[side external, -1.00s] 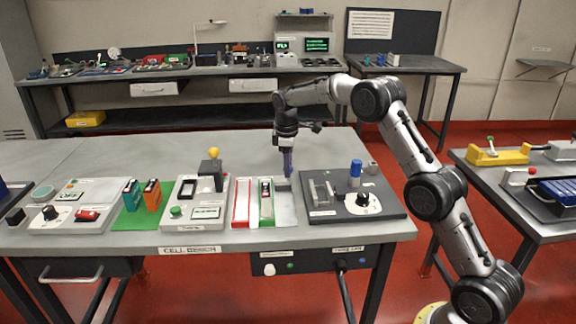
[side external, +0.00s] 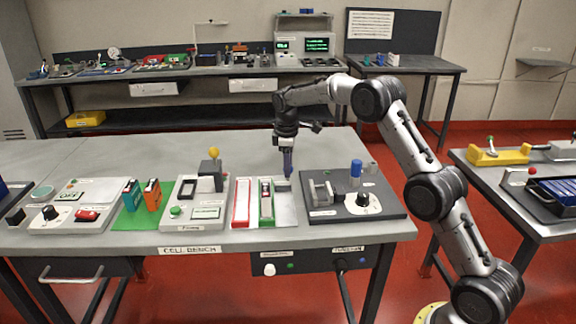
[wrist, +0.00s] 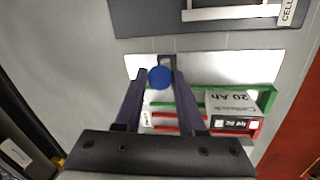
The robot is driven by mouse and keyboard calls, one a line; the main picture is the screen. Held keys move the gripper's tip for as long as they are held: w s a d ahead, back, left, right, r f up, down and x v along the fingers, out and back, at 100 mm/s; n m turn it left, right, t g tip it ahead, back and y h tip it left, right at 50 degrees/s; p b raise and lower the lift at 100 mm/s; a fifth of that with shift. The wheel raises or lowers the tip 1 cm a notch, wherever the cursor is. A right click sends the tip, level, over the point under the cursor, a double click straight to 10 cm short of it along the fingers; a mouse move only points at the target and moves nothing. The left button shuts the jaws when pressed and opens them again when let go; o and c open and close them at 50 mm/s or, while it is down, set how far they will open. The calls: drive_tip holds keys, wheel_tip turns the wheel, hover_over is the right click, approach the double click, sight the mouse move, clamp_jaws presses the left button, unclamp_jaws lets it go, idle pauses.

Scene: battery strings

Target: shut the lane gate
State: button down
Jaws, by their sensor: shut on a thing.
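The white lane tray (side external: 285,211) sits on the bench with a red lane (side external: 242,203) and a green lane (side external: 266,203). A cell marked 20 Ah (wrist: 233,105) lies in the lanes in the wrist view. My gripper (side external: 288,176) points straight down at the tray's back right part, beside the green lane. In the wrist view my gripper (wrist: 159,80) has its fingers on either side of a round blue knob (wrist: 160,77) and is shut on it. A dark piece (wrist: 167,62) shows just behind the knob and looks like part of the lane gate; my fingers partly hide it.
A dark panel (side external: 335,213) with a black dial and a blue cylinder (side external: 355,172) stands close on the right. A white device with a yellow-topped post (side external: 211,172) stands on the left. The bench behind the tray is clear.

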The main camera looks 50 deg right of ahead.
drive_tip(key=shift+w, duration=0.1)
drive_tip(key=shift+w+a+r, duration=0.1)
drive_tip(key=shift+w+a, duration=1.65)
drive_tip(key=shift+a, duration=0.05)
drive_tip(key=c, duration=0.5)
unclamp_jaws()
drive_tip(key=r, duration=0.4)
drive_tip(key=s+a+r, duration=0.1)
drive_tip(key=r, duration=0.4)
drive_tip(key=a+r, duration=0.1)
drive_tip(key=r, duration=0.3)
drive_tip(key=shift+s+a+r, duration=0.1)
drive_tip(key=shift+s+r, duration=0.15)
drive_tip(key=shift+s, duration=0.05)
